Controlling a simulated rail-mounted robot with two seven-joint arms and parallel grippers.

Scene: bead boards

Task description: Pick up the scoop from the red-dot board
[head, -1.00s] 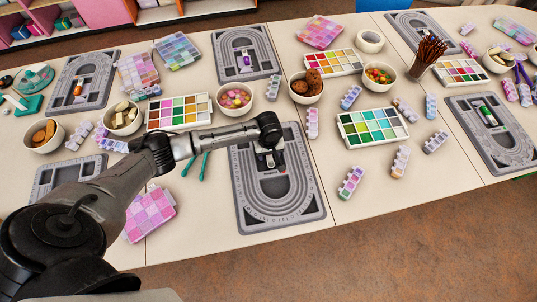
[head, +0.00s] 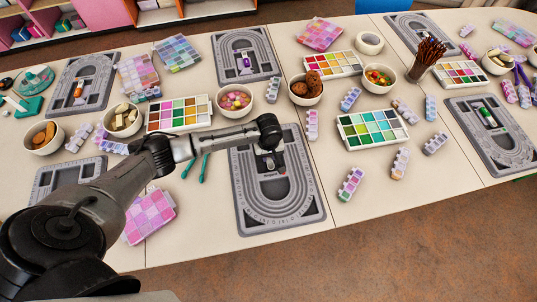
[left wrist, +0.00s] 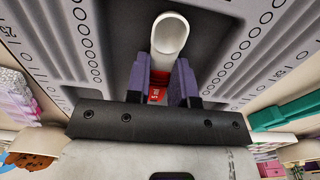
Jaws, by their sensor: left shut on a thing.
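My left gripper (head: 270,160) reaches down over the grey bead board (head: 283,212) at the table's front middle. In the left wrist view, the gripper (left wrist: 166,88) has its two purple-grey fingers on either side of the red handle (left wrist: 157,95) of a scoop and is shut on it. The scoop's white bowl (left wrist: 170,35) sticks out past the fingertips, over the grey board (left wrist: 115,25). In the head view the arm and gripper mostly hide the scoop. I cannot tell whether it still touches the board. The board's red dot cannot be made out. My right gripper is not in view.
A bead bowl (head: 235,101) and a colour tray (head: 180,114) stand behind my left arm. Teal tweezers (head: 204,168) lie left of the board.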

